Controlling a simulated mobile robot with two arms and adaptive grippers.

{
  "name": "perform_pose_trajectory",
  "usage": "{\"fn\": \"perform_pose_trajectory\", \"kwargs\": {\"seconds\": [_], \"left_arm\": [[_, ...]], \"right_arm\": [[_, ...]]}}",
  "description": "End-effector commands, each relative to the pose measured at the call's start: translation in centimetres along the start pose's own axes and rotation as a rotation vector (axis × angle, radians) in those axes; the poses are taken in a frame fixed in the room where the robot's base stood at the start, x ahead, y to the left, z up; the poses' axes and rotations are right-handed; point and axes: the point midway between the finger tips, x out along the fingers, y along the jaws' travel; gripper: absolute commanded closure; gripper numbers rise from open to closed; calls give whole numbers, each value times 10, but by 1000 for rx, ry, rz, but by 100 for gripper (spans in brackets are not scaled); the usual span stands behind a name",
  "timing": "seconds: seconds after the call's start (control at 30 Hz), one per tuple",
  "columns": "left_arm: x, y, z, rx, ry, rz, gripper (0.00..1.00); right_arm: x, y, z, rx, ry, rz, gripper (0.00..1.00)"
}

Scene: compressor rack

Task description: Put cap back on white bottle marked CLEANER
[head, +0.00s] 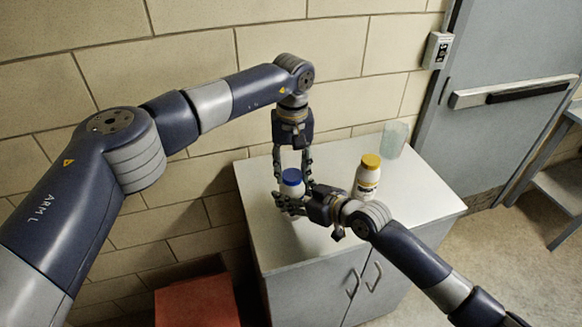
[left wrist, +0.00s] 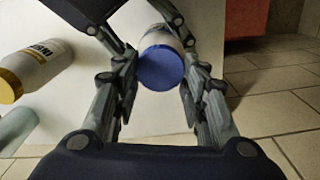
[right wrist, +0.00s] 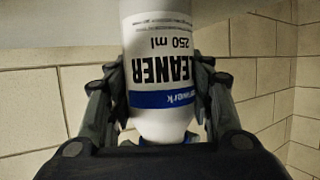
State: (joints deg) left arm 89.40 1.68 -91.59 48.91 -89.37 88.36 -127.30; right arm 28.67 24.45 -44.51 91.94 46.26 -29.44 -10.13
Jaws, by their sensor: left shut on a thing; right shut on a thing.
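The white bottle marked CLEANER (right wrist: 160,60) stands in my right gripper (head: 291,203), whose fingers are shut around its body. Its label reads upside down in the right wrist view. The blue cap (head: 292,177) is at the top of this bottle; it also shows in the left wrist view (left wrist: 161,68). My left gripper (head: 293,168) reaches down from above and is shut on the blue cap, a finger on either side. A blue sliver shows at the bottle's neck in the right wrist view. Whether the cap is fully seated I cannot tell.
A white bottle with a yellow cap (head: 367,178) stands on the white cabinet top (head: 410,197), right of the grippers. A translucent container (head: 395,139) stands behind it. A red box (head: 197,302) is on the floor at front left. A brick wall is behind; a grey door is right.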

Motion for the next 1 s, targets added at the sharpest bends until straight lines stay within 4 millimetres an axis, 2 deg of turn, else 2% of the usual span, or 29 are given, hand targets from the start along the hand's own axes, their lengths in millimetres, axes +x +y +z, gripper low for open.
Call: {"fn": "perform_pose_trajectory", "kwargs": {"seconds": [0.1,0.27,0.4,0.5,0.53,0.87,1.0], "left_arm": [[-1,1,0,210,3,1,67],[-1,3,0,446,2,0,67],[-1,2,0,443,2,1,67],[-1,2,0,442,2,1,42],[-1,2,0,442,2,1,37],[0,2,0,441,0,0,37],[-11,2,0,440,2,0,37]], "right_arm": [[0,-1,3,1,-6,-2,100],[0,-1,3,1,-6,-2,100],[0,-1,3,1,-7,-2,100],[0,-1,3,1,-7,-2,100],[0,-1,3,1,-7,-2,100],[0,-1,3,1,-6,-2,100],[0,-1,3,1,-6,-2,100]]}}
